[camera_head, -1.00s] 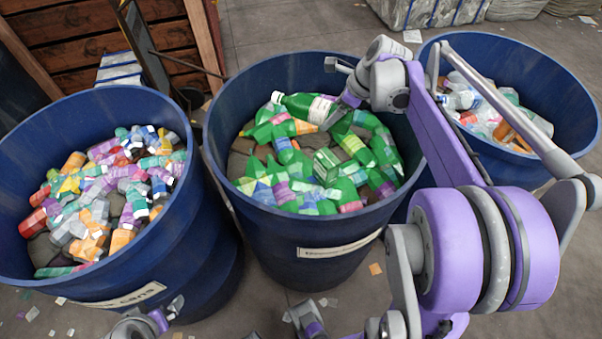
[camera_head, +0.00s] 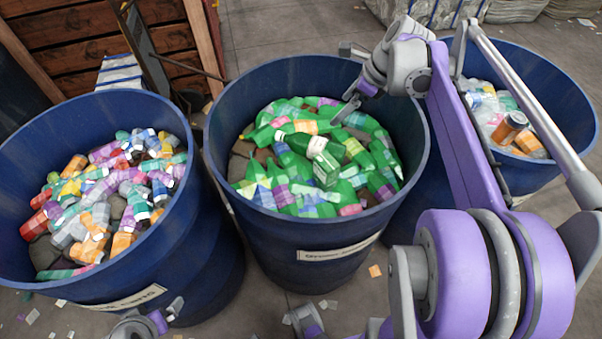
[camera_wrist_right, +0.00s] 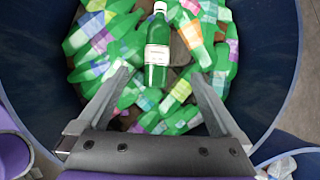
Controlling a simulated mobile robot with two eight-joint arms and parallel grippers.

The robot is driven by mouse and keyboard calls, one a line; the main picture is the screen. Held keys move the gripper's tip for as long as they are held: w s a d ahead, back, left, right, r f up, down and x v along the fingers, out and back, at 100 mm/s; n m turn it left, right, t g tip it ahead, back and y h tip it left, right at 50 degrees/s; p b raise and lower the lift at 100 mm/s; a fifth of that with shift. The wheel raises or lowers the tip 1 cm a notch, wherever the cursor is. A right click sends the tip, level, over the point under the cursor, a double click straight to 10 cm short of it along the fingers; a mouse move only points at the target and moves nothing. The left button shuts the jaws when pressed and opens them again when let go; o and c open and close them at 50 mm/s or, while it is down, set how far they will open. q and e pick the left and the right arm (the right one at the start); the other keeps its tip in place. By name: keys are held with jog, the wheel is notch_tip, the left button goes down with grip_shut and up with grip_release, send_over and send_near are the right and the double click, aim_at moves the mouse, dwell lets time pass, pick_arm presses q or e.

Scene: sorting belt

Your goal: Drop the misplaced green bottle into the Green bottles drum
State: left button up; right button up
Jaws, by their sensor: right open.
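The Green bottles drum (camera_head: 300,230) stands in the middle of the head view, with a small pale label (camera_head: 338,248) on its front that is hard to read. A green bottle (camera_head: 316,148) with a white label lies on top of the other green bottles inside it. In the right wrist view the bottle (camera_wrist_right: 157,52) lies beyond and between the fingertips, apart from them. My right gripper (camera_head: 345,108) is open and empty over the far right part of this drum. My left gripper (camera_head: 160,318) shows only partly at the bottom edge, and its jaws are unclear.
A blue drum of mixed coloured containers (camera_head: 190,245) stands on the left. Another blue drum (camera_head: 560,85) with clear and orange items stands at the right, partly behind my right arm. Scraps lie on the grey floor. A wooden wall (camera_head: 85,40) is at the back left.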

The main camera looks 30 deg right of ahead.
jog(key=v, duration=0.4)
jog(key=shift+s+r, duration=0.1)
jog(key=shift+r, duration=0.15)
